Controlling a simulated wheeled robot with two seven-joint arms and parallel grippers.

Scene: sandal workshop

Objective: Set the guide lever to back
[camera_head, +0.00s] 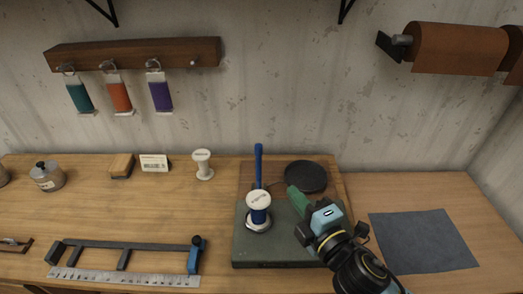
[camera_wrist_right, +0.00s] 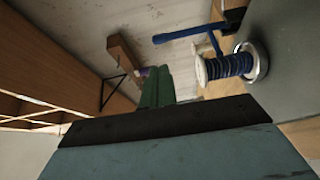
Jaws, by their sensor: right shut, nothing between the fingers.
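A blue lever (camera_head: 258,163) stands up behind a spool of blue thread (camera_head: 258,208) on a grey-green base plate (camera_head: 280,252). In the right wrist view the lever (camera_wrist_right: 192,33) shows as a blue bar beside the spool (camera_wrist_right: 228,66). My right gripper (camera_head: 293,192) has green fingers and reaches in from the lower right. It is shut and empty, to the right of the lever and spool and apart from them in the picture. In the right wrist view its fingers (camera_wrist_right: 156,85) lie together. My left gripper is not in view.
A black round disc (camera_head: 306,176) lies just behind my right gripper. A dark guide rail (camera_head: 125,245) with a blue clamp (camera_head: 194,256) and a ruler (camera_head: 125,278) lie at the front left. A white spool (camera_head: 203,164) stands at the back. A grey sheet (camera_head: 423,241) lies at right.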

